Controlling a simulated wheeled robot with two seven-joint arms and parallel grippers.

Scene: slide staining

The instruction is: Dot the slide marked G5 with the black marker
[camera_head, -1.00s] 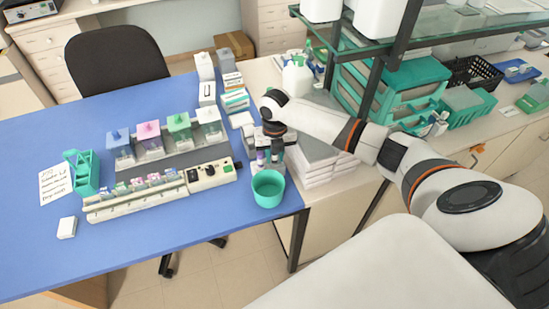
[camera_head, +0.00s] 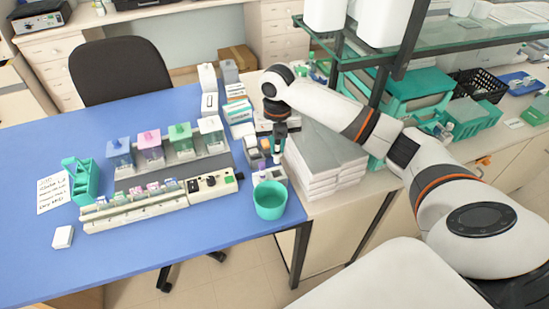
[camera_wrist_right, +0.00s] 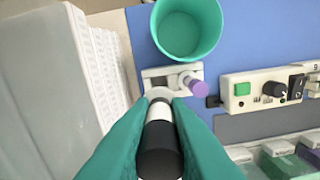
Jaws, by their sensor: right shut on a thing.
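My right gripper (camera_head: 278,143) is above the small marker holder (camera_head: 271,173) at the right part of the blue table. In the right wrist view its teal fingers (camera_wrist_right: 160,130) are shut on the black marker (camera_wrist_right: 161,155), which has a black end and a white body. The marker's far end overlaps the holder's edge in that view, so I cannot tell whether it is clear of it. A purple-ended marker (camera_wrist_right: 196,86) stands in the holder. Several slides lie in the long white rack (camera_head: 135,212); their marks are too small to read, so G5 cannot be picked out. My left gripper is out of view.
A teal cup (camera_head: 269,200) stands in front of the holder. Staining jars (camera_head: 150,148) with coloured lids stand behind the rack. A control box (camera_head: 212,187) sits at the rack's right. Stacked white boxes (camera_head: 325,165) stand right of my gripper. The table's front left is mostly clear.

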